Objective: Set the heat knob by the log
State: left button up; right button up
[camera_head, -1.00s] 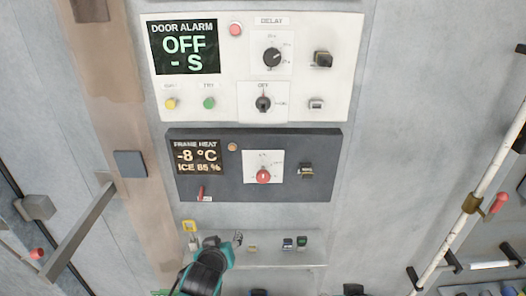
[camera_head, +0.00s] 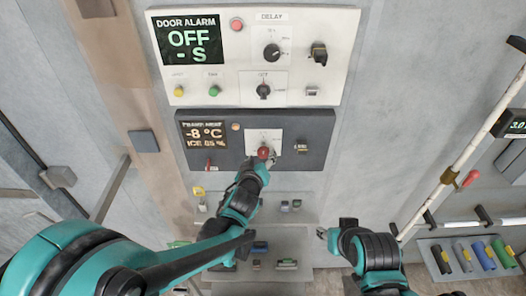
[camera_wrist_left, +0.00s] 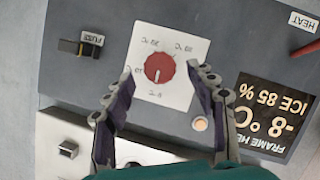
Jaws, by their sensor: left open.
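The heat knob (camera_head: 263,152) is red and sits on a white dial plate on the dark frame heat panel (camera_head: 228,160). In the left wrist view, upside down, the red knob (camera_wrist_left: 160,68) shows whole, its white pointer line toward the lower edge of its dial. My left gripper (camera_head: 266,158) is open at the knob; its fingers (camera_wrist_left: 166,75) stand on either side, with a gap seen from the wrist. I cannot tell whether either touches. The display (camera_wrist_left: 268,112) reads -8 °C, ICE 85 %. My right gripper (camera_head: 323,233) is low, right of the panel. I cannot make out a log.
The white door alarm panel (camera_head: 235,100) with more knobs and buttons is above. A small red lever (camera_head: 210,165) is on the heat panel's left. Shelves (camera_head: 300,208) with small items lie below. A slanted white pole (camera_head: 455,165) is at right.

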aim_at(263, 154)
pick_arm(q)
jog(key=x, duration=0.2)
jog(key=shift+w+d+f, duration=0.1)
jog(key=shift+w, duration=0.3)
jog(key=shift+w+d+f, duration=0.1)
jog(key=shift+w+f, duration=0.1)
jog(key=shift+w, duration=0.35)
jog(key=c, duration=1.2)
jog(key=shift+o, duration=0.2)
